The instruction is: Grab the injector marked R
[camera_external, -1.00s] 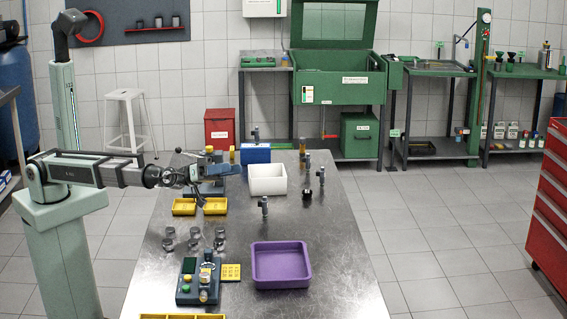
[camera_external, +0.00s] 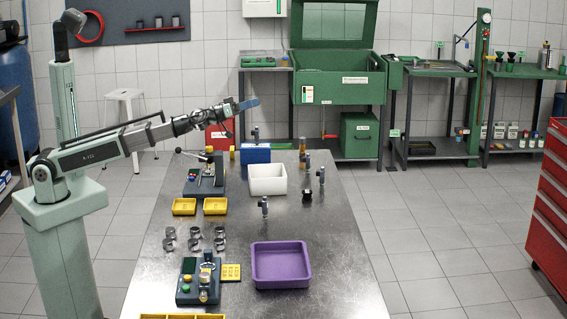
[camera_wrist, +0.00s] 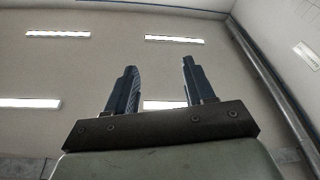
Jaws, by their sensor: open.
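My gripper (camera_external: 252,103) is raised high above the far left of the metal table. In the wrist view, my gripper's two fingers (camera_wrist: 158,65) are apart with nothing between them. One injector-like part (camera_external: 264,206) stands upright mid-table, in front of the white bin. Another upright injector-like part (camera_external: 321,178) and one behind it (camera_external: 308,162) stand right of the white bin. A further one (camera_external: 255,137) shows at the blue block. All are below my gripper and apart from it. The letters on them are too small to read, so I cannot tell which is R.
A white bin (camera_external: 267,192), a blue block (camera_external: 257,156) and a purple tray (camera_external: 281,284) occupy the table (camera_external: 335,265). A lever press (camera_external: 204,180), yellow trays (camera_external: 184,213) and several metal cylinders (camera_external: 194,244) are on the left. The right side is mostly clear.

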